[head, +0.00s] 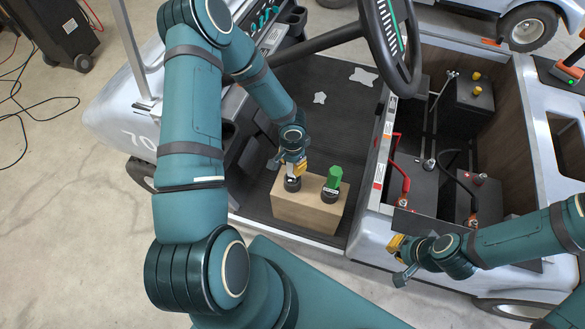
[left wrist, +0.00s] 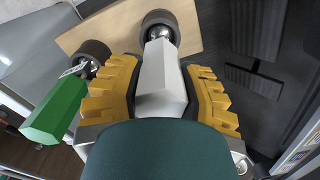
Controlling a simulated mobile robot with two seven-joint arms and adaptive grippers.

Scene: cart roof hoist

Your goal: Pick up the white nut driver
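The white nut driver (left wrist: 162,80) stands upright at the wooden block (head: 306,211) on the cart floor. In the head view my left gripper (head: 292,166) comes down over it and hides most of its handle. In the left wrist view the yellow fingers of the left gripper (left wrist: 161,88) lie on both sides of the white handle, their dark pads against it. The driver's dark lower end (left wrist: 159,22) is at the block; I cannot tell whether it is lifted. My right gripper (head: 402,260) is at the lower right, away from the block, its opening unclear.
A green-handled driver (head: 333,181) stands in the same block, close to the left gripper; it also shows in the left wrist view (left wrist: 55,110). The steering wheel (head: 393,38) is above the floor. The open battery bay (head: 440,150) with red cables is right.

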